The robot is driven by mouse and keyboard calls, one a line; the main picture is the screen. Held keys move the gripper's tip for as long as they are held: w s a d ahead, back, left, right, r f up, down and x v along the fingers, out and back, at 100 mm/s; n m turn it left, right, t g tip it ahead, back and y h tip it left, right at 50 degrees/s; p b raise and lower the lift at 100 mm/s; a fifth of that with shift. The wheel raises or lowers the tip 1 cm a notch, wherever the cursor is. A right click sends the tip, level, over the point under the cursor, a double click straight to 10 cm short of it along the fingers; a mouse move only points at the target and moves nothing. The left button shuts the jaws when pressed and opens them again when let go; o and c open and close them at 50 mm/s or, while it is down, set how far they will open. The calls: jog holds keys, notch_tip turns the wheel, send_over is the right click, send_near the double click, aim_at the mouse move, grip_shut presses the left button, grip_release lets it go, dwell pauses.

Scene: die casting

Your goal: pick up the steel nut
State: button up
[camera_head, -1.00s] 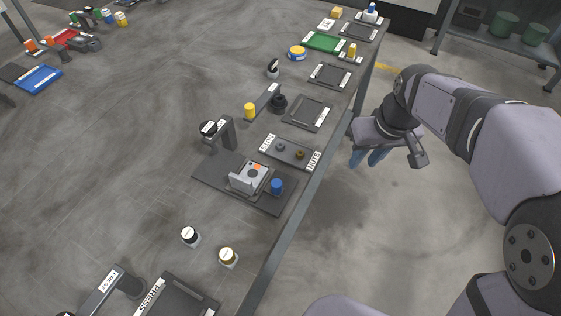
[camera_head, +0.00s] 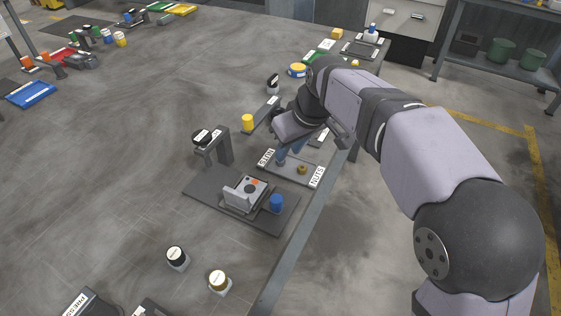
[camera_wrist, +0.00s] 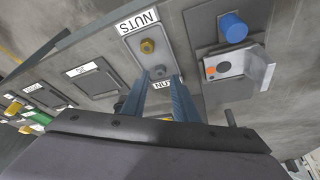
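The steel nut (camera_wrist: 158,70) is small and grey and lies on the NUTS tray (camera_wrist: 136,64). In the wrist view it sits just past and between the tips of my gripper's two blue fingers (camera_wrist: 160,79). The fingers are apart, with nothing held. In the head view my gripper (camera_head: 281,158) is over the left part of the tray (camera_head: 268,172) and hides the steel nut. A brass nut (camera_wrist: 147,46) lies on the same tray; it also shows in the head view (camera_head: 302,170). I cannot tell the height of the fingertips above the tray.
Beside the tray is a dark plate (camera_head: 205,184) with a grey fixture (camera_head: 238,195) and a blue cylinder (camera_head: 276,203). A yellow cylinder (camera_head: 247,122) stands farther back. The floor right of the bench is clear.

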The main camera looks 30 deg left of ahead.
aim_at(284, 167)
jog(key=shift+x, duration=2.55)
jog(key=shift+a, duration=0.1)
grip_shut()
